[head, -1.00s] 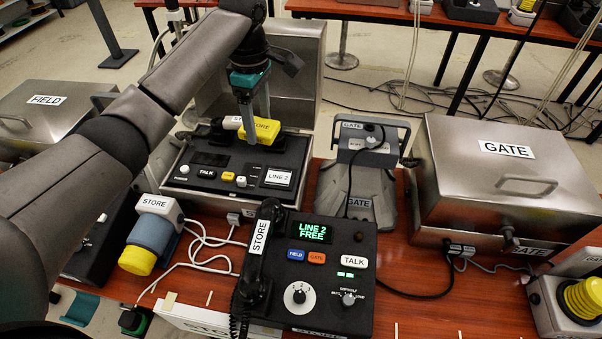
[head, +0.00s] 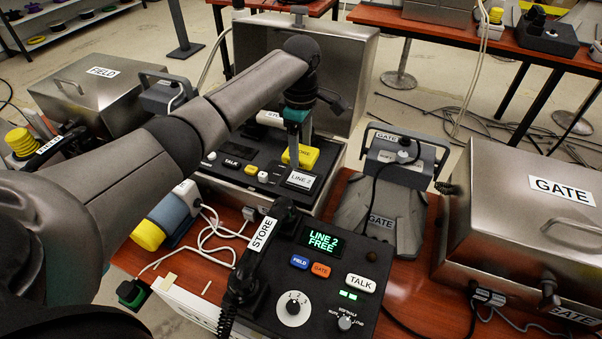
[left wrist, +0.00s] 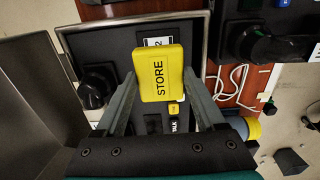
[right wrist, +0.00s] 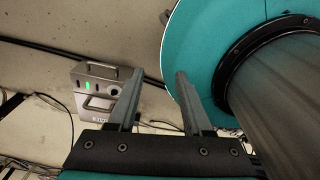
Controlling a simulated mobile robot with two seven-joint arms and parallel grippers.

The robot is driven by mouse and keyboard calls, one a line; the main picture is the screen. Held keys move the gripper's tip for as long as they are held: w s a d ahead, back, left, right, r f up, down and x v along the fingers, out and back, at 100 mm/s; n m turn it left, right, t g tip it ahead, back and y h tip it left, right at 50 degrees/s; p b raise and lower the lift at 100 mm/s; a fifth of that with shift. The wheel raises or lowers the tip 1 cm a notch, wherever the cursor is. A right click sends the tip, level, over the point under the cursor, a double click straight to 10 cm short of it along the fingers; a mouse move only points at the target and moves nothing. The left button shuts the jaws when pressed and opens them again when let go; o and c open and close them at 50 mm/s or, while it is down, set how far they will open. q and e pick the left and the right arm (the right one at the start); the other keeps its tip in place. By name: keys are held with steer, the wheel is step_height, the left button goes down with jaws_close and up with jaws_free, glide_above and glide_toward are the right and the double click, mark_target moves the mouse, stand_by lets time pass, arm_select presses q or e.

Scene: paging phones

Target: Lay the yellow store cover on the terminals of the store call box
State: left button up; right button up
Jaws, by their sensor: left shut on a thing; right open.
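The yellow store cover (head: 303,156), lettered STORE, is held by my left gripper (head: 297,138) over the right half of the store call box's black panel (head: 237,150). In the left wrist view the cover (left wrist: 160,74) sits between the two fingers, label towards the camera. I cannot tell whether its underside touches the panel. The terminals are not visible; the cover and fingers hide part of the panel. The steel call box is open, its lid (head: 345,80) raised behind. My right gripper (right wrist: 160,73) is open and empty, away from the box.
A black desk phone (head: 300,285) with a STORE handset stands in front of the box. A grey GATE horn speaker (head: 385,215) and closed GATE box (head: 535,215) are at right. A closed FIELD box (head: 95,92) is at left. White cables (head: 205,235) lie on the table.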

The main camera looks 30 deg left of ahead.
mark_target(301, 179)
arm_select(q)
steer(key=shift+f, duration=0.75)
step_height(301, 179, down, 5)
steer(key=shift+f+b, duration=0.1)
steer(key=shift+b, duration=0.95)
arm_select(e)
steer(key=shift+t, duration=0.3)
steer(key=w+d+f, duration=0.2)
steer(key=w, duration=0.1)
steer(key=shift+w+d, duration=0.2)
steer(key=shift+d, duration=0.15)
arm_select(q)
steer(key=shift+f, duration=0.15)
steer(key=o, duration=1.5)
arm_select(e)
steer(key=shift+s+a, duration=0.2)
steer(key=shift+s, duration=0.25)
steer(key=shift+f, duration=0.1)
